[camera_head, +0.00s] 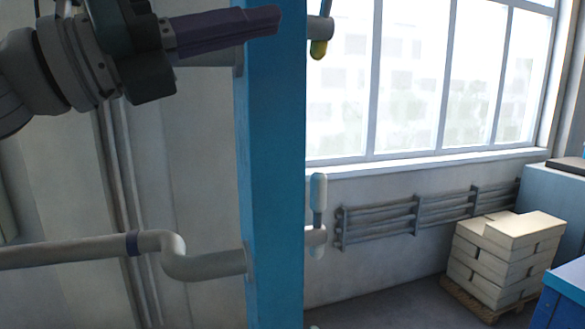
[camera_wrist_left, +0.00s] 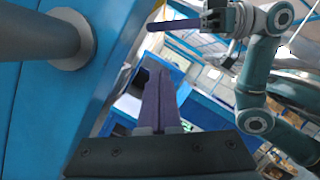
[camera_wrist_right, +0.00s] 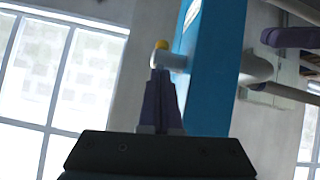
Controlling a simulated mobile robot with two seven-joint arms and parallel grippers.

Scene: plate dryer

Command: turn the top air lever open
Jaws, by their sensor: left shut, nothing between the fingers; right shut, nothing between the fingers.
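The top air lever (camera_head: 326,7) stands on a short grey stub on the right side of the blue column (camera_head: 270,180). The head view's top edge cuts it off, and a yellow piece hangs under the stub. In the right wrist view the stub shows with a yellow end (camera_wrist_right: 162,45), just beyond my right fingertips (camera_wrist_right: 160,75). Whether they touch is unclear. The right gripper is shut and empty; it also shows in the left wrist view (camera_wrist_left: 172,25). My left gripper (camera_head: 268,20) is shut and empty, its purple fingers in front of the column's upper part.
A lower lever (camera_head: 318,193) with a pale handle points up on the same column. A pale bent pipe (camera_head: 205,264) enters the column from the left. Wall pipes (camera_head: 380,222) and stacked boxes (camera_head: 505,255) stand farther back, with open floor between.

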